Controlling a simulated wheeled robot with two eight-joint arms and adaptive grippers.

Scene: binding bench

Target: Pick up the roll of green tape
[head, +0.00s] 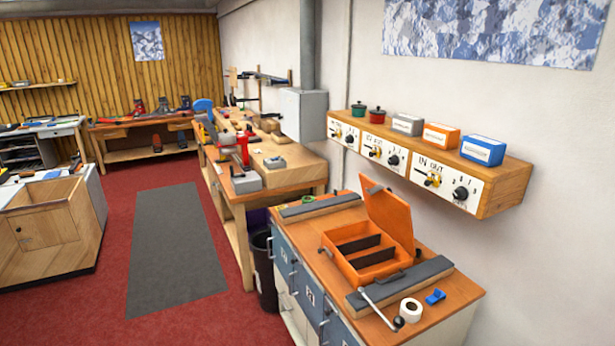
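A small green ring-shaped item (308,199), which looks like the roll of green tape, lies at the far left corner of the wooden bench top (452,301). It sits just behind a long grey bar (322,206), which is close to it. It is small in the picture, so its details are hard to make out. Neither of my grippers is in view.
An open orange box (340,262) with dividers stands mid-bench. Nearer are another grey bar (400,285), a ball-ended lever (378,308), a white roll (411,310) and a blue item (435,296). A shelf (500,203) with boxes and pots overhangs the bench's wall side.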

